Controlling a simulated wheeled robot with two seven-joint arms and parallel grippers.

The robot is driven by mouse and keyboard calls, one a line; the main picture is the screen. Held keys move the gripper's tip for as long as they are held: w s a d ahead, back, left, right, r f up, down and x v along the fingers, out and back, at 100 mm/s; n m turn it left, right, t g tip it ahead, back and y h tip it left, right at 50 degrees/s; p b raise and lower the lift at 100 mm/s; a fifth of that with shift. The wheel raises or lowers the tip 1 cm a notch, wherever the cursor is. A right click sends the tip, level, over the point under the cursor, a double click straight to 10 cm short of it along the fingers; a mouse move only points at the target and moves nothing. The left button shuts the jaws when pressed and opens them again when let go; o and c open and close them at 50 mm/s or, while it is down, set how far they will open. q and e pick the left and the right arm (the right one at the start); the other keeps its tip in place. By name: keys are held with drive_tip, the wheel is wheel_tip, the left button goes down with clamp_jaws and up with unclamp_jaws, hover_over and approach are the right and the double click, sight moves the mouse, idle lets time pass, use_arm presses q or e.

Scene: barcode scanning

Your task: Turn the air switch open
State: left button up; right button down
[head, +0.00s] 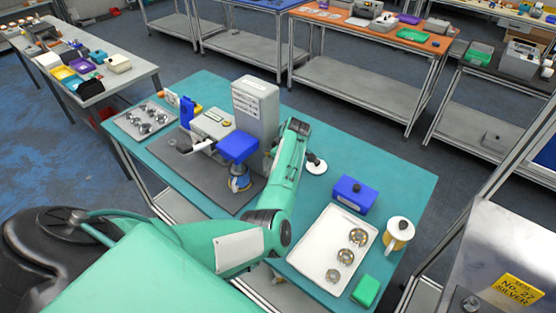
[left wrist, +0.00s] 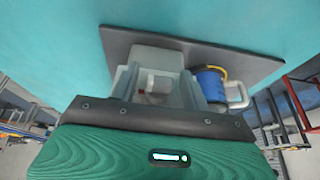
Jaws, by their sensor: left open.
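In the head view my left arm reaches from the lower left across the teal table, and its forearm rises beside a tall grey box (head: 255,108). Its jaws are hard to make out there. In the left wrist view my left gripper (left wrist: 157,78) is open, its pale jaws in front of a light grey device (left wrist: 155,56) on a dark mat (left wrist: 118,40). A white part shows between the jaws; I cannot tell whether they touch it. I cannot tell for certain which part is the air switch. My right gripper is not in view.
A blue block (head: 238,146) sits above a blue-and-yellow cylinder (head: 240,182) on the mat. A tray of metal parts (head: 146,121) is at the table's left. A white tray (head: 309,240), blue box (head: 354,194), lidded mug (head: 399,232) and green block (head: 365,291) are at the right.

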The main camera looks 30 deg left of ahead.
use_arm(q)
drive_tip(key=b+v, duration=0.5)
drive_tip(key=v, duration=0.8)
drive_tip(key=shift+r, duration=0.35)
